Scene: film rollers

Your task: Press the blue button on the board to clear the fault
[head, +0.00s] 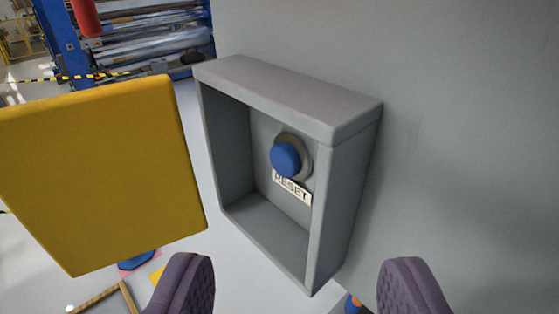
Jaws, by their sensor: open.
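The blue button (286,159) sits in a round grey collar on the back wall of a grey box-like housing (345,205). A white label (292,187) reading RESET is just below the button. The housing is fixed to a large grey panel (465,120). My gripper (297,290) shows at the bottom of the view with its two purple padded fingers wide apart and nothing between them. The fingers are low in the picture, below the button and apart from it. No contact with the housing is clear.
A yellow panel (95,175) stands left of the housing, close to its open front. Behind are blue machinery with rollers (150,40), a red cylinder (86,17) and black-yellow tape. A blue and orange object (353,303) shows partly below the housing.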

